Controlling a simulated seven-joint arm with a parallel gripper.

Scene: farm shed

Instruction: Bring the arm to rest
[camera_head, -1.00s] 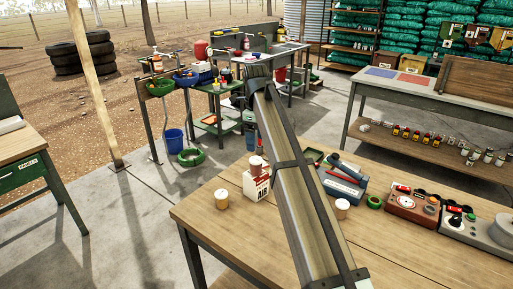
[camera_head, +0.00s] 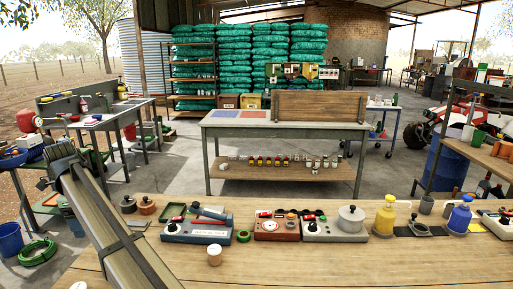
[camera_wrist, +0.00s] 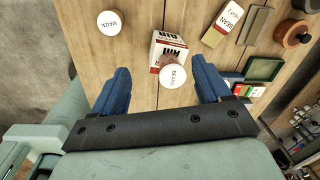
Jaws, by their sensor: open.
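My gripper (camera_wrist: 160,66) is open in the wrist view, its two blue fingers apart with nothing held between them. It points down over the wooden workbench (camera_head: 290,262). A white lid marked BEAN (camera_wrist: 172,76) shows between the fingers, and a red and white carton (camera_wrist: 168,48) stands just beyond it. I cannot tell how far below the fingers they are. In the head view my arm slants across the left side of the bench, and the gripper cannot be made out there.
A white lid marked MAIZE (camera_wrist: 109,22), a BEAN packet (camera_wrist: 222,24) and a green tray (camera_wrist: 263,69) lie around the gripper. Along the bench stand a red-brown device (camera_head: 277,226), a grey pot (camera_head: 350,220) and a yellow pump bottle (camera_head: 385,215). The bench's front right is clear.

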